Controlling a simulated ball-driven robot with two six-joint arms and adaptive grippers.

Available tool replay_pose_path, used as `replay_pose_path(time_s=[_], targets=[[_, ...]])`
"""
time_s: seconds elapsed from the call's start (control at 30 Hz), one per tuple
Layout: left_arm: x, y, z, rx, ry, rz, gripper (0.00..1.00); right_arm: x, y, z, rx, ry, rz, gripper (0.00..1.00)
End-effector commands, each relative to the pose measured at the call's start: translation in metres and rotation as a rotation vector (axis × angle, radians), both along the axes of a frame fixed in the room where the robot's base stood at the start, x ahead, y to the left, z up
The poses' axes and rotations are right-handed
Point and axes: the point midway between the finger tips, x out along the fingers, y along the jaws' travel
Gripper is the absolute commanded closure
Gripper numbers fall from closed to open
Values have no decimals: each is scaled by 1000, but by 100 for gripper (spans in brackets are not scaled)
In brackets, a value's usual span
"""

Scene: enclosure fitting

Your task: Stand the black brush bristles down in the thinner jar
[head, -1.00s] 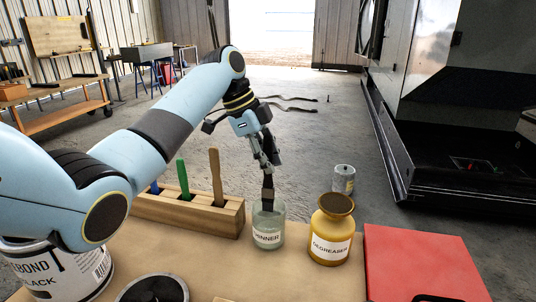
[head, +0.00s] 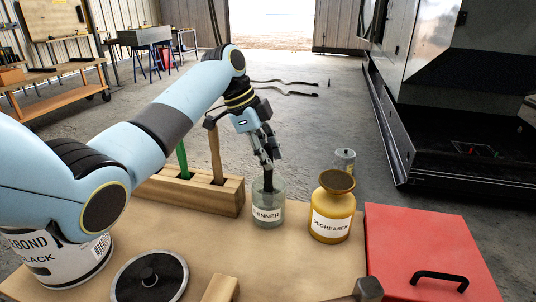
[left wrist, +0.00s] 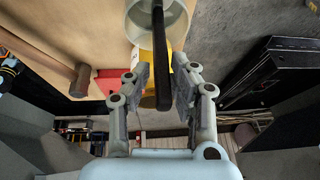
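The black brush (head: 268,184) stands in the clear jar labelled THINNER (head: 267,212), its handle rising above the rim. Its lower end is inside the jar; the bristles cannot be made out. My left gripper (head: 270,157) is above the jar, around the top of the handle. In the left wrist view the black handle (left wrist: 163,75) runs between the two fingers toward the jar (left wrist: 183,22). The fingers (left wrist: 162,92) are spread, with a gap on both sides of the handle. My right gripper is in neither view.
An amber DEGREASER jar (head: 331,208) stands close right of the thinner jar. A wooden rack (head: 205,199) with green and brown handles is to the left. A red box (head: 425,243), a round lid (head: 150,277) and a paint can (head: 60,262) also occupy the bench.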

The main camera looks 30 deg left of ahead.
Motion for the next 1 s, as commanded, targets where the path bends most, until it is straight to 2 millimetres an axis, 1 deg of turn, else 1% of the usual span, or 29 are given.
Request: replay_pose_path(time_s=[0.03,0.1,0.37,0.47,0.57,0.8,0.9,1.0], targets=[[0,0,0,0,0,0,69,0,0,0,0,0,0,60],[0,0,0,0,0,0,60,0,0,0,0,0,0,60],[0,0,1,0,0,0,60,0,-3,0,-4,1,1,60],[-1,3,6,2,-2,1,60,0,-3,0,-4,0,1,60],[-3,8,20,1,-4,1,60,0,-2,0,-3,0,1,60],[-13,27,71,3,-4,1,60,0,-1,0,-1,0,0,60],[-17,34,88,3,-2,1,60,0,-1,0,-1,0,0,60],[-19,38,101,1,-2,1,60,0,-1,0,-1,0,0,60]])
